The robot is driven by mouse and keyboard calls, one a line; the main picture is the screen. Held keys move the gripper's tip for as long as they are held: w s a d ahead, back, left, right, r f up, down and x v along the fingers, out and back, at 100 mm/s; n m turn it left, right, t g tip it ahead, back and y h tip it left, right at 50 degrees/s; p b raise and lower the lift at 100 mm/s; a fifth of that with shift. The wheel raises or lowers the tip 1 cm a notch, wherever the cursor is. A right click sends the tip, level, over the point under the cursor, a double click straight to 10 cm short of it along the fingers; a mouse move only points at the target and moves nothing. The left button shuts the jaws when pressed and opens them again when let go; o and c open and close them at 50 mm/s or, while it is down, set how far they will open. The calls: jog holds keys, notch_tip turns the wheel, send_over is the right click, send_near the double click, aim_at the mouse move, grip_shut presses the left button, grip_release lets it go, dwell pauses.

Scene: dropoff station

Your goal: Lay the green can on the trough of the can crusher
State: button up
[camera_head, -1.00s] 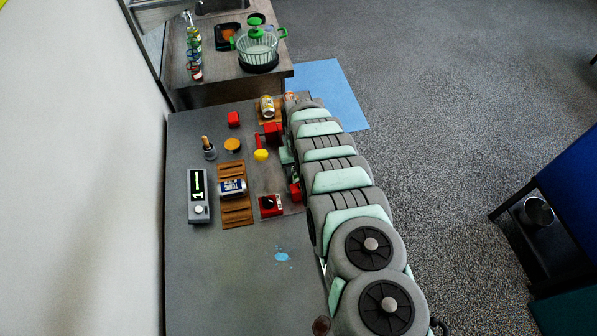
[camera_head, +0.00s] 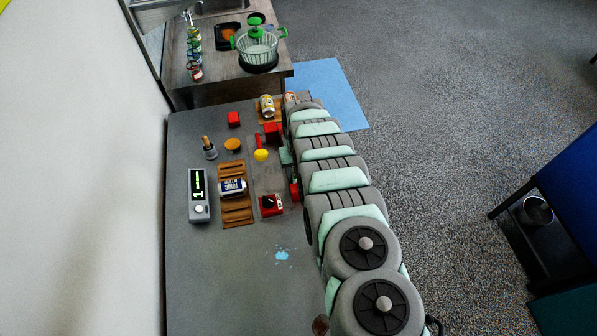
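The can crusher (camera_head: 266,180) is a grey plate with red blocks and a yellow-knobbed red lever, standing on the grey table. My arm covers its right side, so I cannot see the whole trough. I cannot make out the green can; it may be hidden behind my arm. A mint-coloured part beside the crusher's right edge seems to belong to the end of my arm. My gripper's fingers are hidden, so I cannot tell whether they are open or shut, or hold anything.
A blue-and-white can (camera_head: 232,187) lies on a slotted wooden rack (camera_head: 237,213). A yellowish can (camera_head: 267,106) rests at the back. A grey display device (camera_head: 198,195) stands left of the rack. A red block (camera_head: 233,119) lies behind. The front of the table is clear, apart from a blue patch.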

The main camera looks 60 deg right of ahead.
jog(key=o, duration=1)
jog(key=shift+r+p, duration=2.5)
jog(key=shift+r, duration=1.05)
